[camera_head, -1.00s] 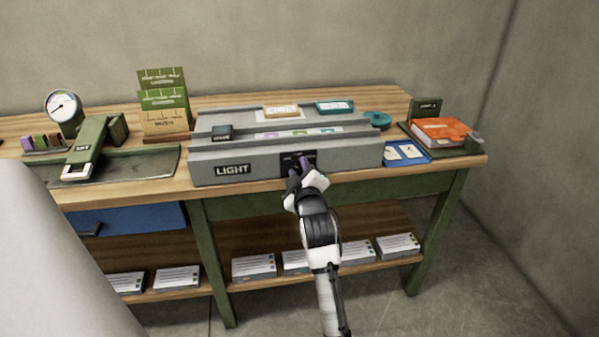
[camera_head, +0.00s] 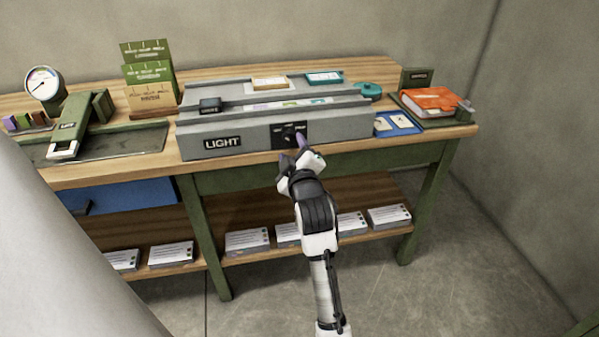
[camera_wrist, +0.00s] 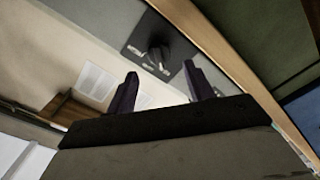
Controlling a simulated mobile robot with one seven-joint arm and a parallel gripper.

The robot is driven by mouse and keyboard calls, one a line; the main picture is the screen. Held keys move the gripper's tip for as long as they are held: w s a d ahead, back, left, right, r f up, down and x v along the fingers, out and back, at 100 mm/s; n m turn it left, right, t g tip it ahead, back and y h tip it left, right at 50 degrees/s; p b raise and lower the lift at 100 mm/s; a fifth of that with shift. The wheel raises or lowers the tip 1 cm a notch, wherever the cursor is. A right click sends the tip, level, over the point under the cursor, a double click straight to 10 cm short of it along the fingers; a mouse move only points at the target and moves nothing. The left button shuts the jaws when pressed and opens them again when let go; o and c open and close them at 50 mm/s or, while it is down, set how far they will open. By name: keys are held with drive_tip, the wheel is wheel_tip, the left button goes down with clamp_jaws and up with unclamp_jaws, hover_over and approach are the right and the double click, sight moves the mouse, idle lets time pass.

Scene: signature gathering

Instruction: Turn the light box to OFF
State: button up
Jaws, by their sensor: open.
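The grey light box (camera_head: 240,132) stands on the workbench, with a LIGHT label on its front. A black panel with a dark rotary knob (camera_head: 288,132) is on the front, right of the label. The knob also shows in the wrist view (camera_wrist: 158,54), with small white lettering too blurred to read. My gripper (camera_head: 295,152) is just in front of the panel, with its fingers apart and empty. In the wrist view my two dark fingers (camera_wrist: 163,88) are spread, and the knob lies beyond and between them, apart from both.
Cards lie on top of the box, with a small dark block (camera_head: 210,105) at its left. A green press (camera_head: 75,125) and gauge (camera_head: 45,85) stand left. A blue tray (camera_head: 380,129) and orange book (camera_head: 430,100) sit right. The floor in front is clear.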

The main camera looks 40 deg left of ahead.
drive_tip(key=b+v, duration=0.1)
drive_tip(key=v, duration=0.9)
drive_tip(key=shift+a, duration=0.15)
